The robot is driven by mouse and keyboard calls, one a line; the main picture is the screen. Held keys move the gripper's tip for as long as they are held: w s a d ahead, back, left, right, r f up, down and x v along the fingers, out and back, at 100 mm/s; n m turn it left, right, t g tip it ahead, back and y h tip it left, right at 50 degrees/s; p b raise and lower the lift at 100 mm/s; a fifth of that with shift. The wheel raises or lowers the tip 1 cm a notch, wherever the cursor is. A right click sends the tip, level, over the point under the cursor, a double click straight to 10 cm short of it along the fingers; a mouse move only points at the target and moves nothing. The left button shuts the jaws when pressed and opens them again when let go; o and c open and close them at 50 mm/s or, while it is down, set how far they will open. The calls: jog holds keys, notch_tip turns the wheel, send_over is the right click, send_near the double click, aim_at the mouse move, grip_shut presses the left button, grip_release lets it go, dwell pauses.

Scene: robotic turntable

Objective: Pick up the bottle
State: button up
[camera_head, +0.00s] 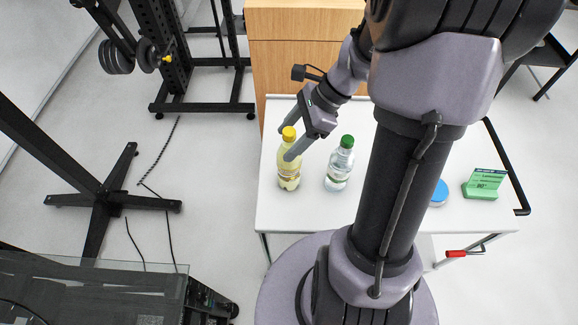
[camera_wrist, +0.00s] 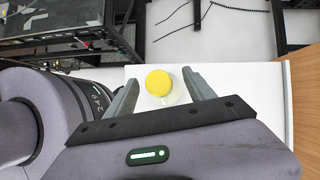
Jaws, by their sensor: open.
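A bottle with a yellow cap and yellowish contents (camera_head: 289,172) stands upright on the white table near its left edge. A second, clear bottle with a green cap (camera_head: 339,165) stands upright to its right. My gripper (camera_head: 287,142) is open, with its two fingers on either side of the yellow-capped bottle near its top. In the wrist view the yellow cap (camera_wrist: 159,82) lies between the two open fingers (camera_wrist: 161,92), apart from both. The lower body of that bottle is mostly hidden under the cap there.
The white table (camera_head: 300,215) also holds a blue round object (camera_head: 440,191), partly hidden by my arm, and a green box (camera_head: 483,184) at the right. A wooden cabinet (camera_head: 290,62) stands behind. Black stands (camera_head: 100,195) and cables are on the floor at left.

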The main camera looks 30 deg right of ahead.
aim_at(282, 147)
jog(key=b+x, duration=0.1)
jog(key=x, duration=0.2)
jog(key=shift+w+f, duration=0.1)
jog(key=shift+f, duration=0.1)
jog(key=shift+r, duration=0.15)
grip_shut()
